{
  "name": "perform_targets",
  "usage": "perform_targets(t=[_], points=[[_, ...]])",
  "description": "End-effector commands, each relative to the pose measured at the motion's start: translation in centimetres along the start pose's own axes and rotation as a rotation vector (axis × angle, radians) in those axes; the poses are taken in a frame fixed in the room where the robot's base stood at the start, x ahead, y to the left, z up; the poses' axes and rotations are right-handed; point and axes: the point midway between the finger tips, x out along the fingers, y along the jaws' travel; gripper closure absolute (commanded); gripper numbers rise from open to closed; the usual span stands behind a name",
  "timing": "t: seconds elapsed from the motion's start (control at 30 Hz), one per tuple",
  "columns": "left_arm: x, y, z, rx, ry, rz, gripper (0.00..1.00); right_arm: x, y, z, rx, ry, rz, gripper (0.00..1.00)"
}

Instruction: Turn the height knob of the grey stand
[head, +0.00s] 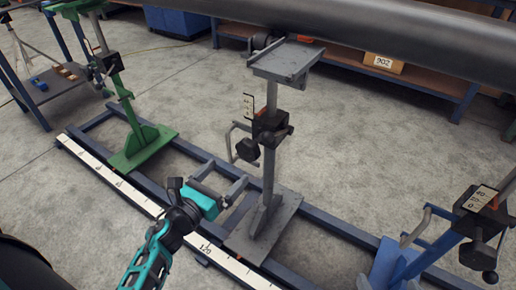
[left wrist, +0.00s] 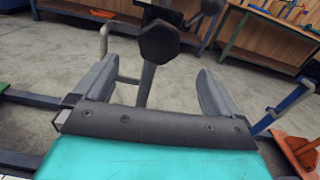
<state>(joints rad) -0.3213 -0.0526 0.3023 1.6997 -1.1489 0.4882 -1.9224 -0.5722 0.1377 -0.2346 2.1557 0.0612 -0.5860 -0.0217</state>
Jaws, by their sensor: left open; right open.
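The grey stand (head: 269,172) stands upright on the floor rails in the middle of the head view, with a flat tray-like head on top. Its dark, many-sided knob (head: 248,150) sticks out to the left of the black clamp block, beside a grey bent handle (head: 233,140). My left gripper (head: 228,173) is open and empty, below and left of the knob. In the left wrist view the knob (left wrist: 159,42) lies ahead, in line with the gap between my open fingers (left wrist: 157,85), and apart from them. My right gripper is not in view.
A large dark pipe (head: 400,35) runs across the top. A green stand (head: 130,110) is at the left and a blue stand (head: 400,262) at the right. Blue rails with a white ruler strip (head: 115,180) lie on the floor. A shelf with boxes stands behind.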

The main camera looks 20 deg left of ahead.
Motion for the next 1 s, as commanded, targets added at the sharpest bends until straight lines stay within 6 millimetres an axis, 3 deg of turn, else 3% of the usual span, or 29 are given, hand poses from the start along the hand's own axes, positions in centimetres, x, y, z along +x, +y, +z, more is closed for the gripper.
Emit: perform_targets(t=[0.4,0.6,0.8,1.0], points=[[7.9,0.0,0.1,-0.001,-0.003,0.000,0.02,0.2,-0.1,0.2,0.001,0.000,-0.003,0.02],[10.9,0.0,0.0,-0.004,-0.001,0.000,0.02,0.4,-0.1,0.4,0.002,-0.001,-0.006,0.02],[12.3,0.0,0.1,-0.004,-0.001,0.001,0.02,0.5,-0.2,0.5,0.002,-0.004,-0.008,0.02],[12.4,0.0,0.1,-0.004,0.000,0.001,0.02,0.5,-0.2,0.5,0.002,-0.003,-0.009,0.02]])
